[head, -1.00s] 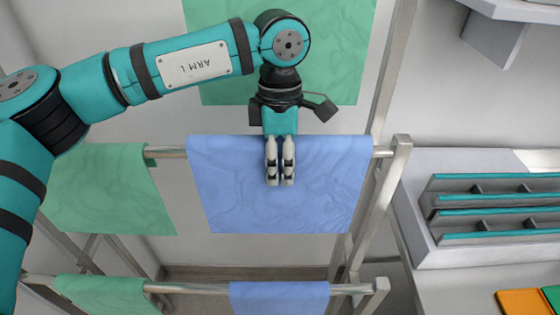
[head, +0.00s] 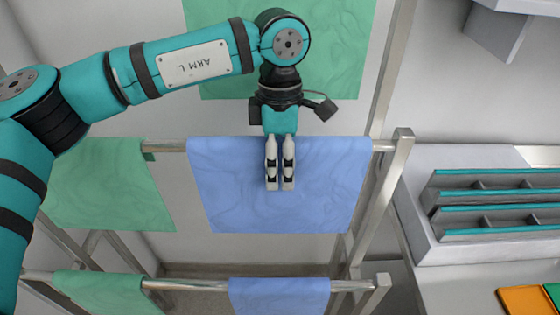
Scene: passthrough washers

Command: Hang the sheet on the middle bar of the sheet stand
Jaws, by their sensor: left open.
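A blue sheet (head: 325,195) hangs over the middle bar (head: 167,146) of the metal sheet stand (head: 393,190), on its right part. My left gripper (head: 280,185) is in front of the upper middle of this sheet. Its two fingers point down, with a narrow gap between them, and it is open. I see no cloth pinched between the fingers, and I cannot tell whether they touch the sheet. A green sheet (head: 105,190) hangs on the same bar to the left, partly behind my left arm. My right gripper is not in view.
A green sheet (head: 345,60) hangs higher up behind my left wrist. A lower bar (head: 190,284) carries a green sheet (head: 105,294) and a blue sheet (head: 280,296). A grey rack with teal strips (head: 430,240) stands on the right, near orange (head: 525,300) and green flat pieces.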

